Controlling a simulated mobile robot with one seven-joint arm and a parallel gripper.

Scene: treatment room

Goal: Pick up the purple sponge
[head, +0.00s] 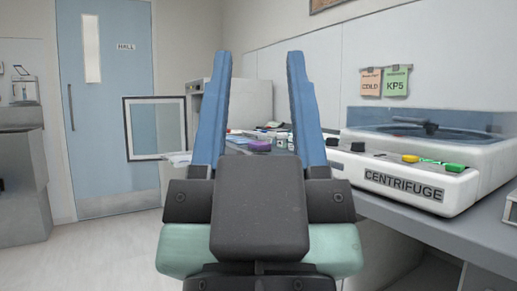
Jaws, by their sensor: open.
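The purple sponge (260,146) appears as a small purple block on the grey counter, some way off, in the middle of the head view. It shows in the gap between the two blue fingers of my gripper (258,58). The gripper is open and empty, with its fingers upright in the foreground. It is well apart from the sponge. The lower part of the counter near the sponge is hidden behind my gripper.
A white centrifuge (425,192) stands on the grey counter (455,239) at the right. Small items lie around the sponge. A blue door (105,110) is at the back left. The floor (95,255) at the left is clear.

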